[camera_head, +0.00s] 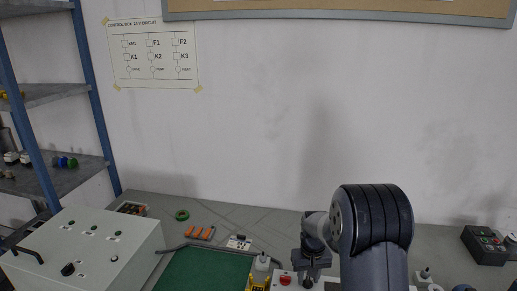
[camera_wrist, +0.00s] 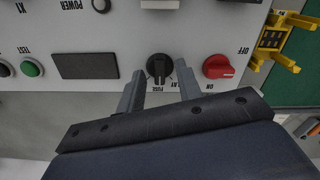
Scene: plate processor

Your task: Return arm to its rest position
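My gripper (camera_wrist: 157,78) is open and empty in the wrist view, its two fingers spread apart. A black rotary knob (camera_wrist: 159,68) shows between the fingertips. I cannot tell how far the fingertips are above the panel. My grey arm (camera_head: 372,225) rises at the right of the head view, bent over the bench, its wrist end (camera_head: 314,240) pointing down toward the device panel. A red ON/OFF knob (camera_wrist: 219,67) is just right of the fingers; it also shows in the head view (camera_head: 286,280).
The panel carries a dark display (camera_wrist: 84,65) and a green TEST button (camera_wrist: 31,68). A yellow clamp-like part (camera_wrist: 277,41) sits beside the green mat (camera_head: 205,272). A white control box (camera_head: 85,245) stands at left, a black box (camera_head: 487,245) at right.

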